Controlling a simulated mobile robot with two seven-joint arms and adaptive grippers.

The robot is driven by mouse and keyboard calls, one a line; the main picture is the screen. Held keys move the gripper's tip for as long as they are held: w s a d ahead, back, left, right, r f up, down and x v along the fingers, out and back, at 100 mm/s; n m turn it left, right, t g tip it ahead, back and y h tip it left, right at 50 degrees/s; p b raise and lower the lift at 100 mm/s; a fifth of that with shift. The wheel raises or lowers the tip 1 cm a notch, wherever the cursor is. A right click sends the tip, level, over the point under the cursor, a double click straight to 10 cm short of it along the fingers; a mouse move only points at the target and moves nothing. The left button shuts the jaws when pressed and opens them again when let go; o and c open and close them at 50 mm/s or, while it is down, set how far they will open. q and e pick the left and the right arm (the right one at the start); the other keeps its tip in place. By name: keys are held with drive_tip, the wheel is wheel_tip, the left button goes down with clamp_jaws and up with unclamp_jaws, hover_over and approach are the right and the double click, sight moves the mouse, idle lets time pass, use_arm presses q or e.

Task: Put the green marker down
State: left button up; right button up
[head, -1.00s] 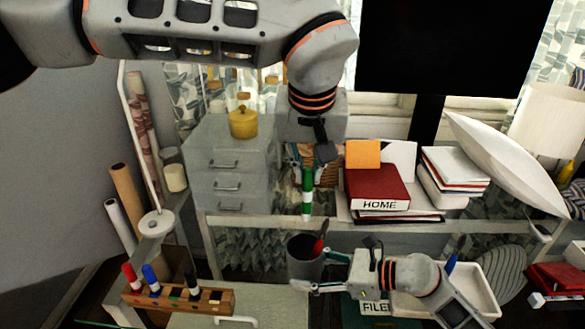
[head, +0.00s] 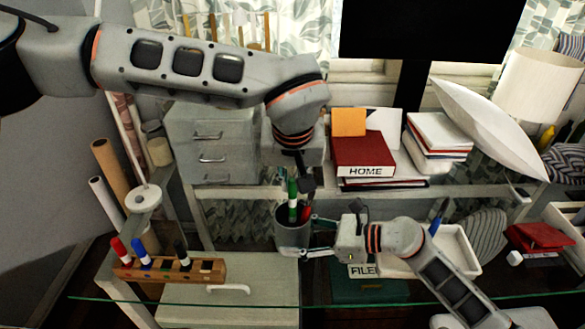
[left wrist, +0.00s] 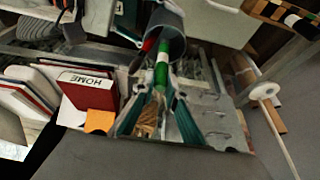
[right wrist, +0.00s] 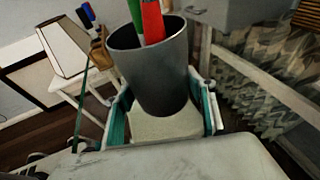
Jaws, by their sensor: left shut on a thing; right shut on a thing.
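The green marker (head: 292,188), green with a white band, is upright in the head view, its lower end inside the dark grey cup (head: 291,236). My left gripper (head: 300,180) is shut on its upper part, above the cup. In the left wrist view the marker (left wrist: 161,72) runs from between the fingers into the cup's mouth (left wrist: 168,22). My right gripper (head: 308,236) is shut on the cup from the right and holds it upright. The right wrist view shows the green marker (right wrist: 136,14) beside a red item (right wrist: 153,20) in the cup (right wrist: 152,72). The marker's lower end is hidden.
A wooden rack (head: 170,269) with red, blue and black markers stands at the left. A grey drawer unit (head: 212,150) and a red HOME binder (head: 362,155) are behind the cup. A white tray (head: 462,262) with a blue pen lies at the right.

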use_arm(q)
drive_tip(key=shift+f, duration=1.1)
drive_tip(key=o, duration=0.9)
drive_tip(key=shift+r, duration=3.55)
use_arm(e)
drive_tip(key=shift+c, duration=0.2)
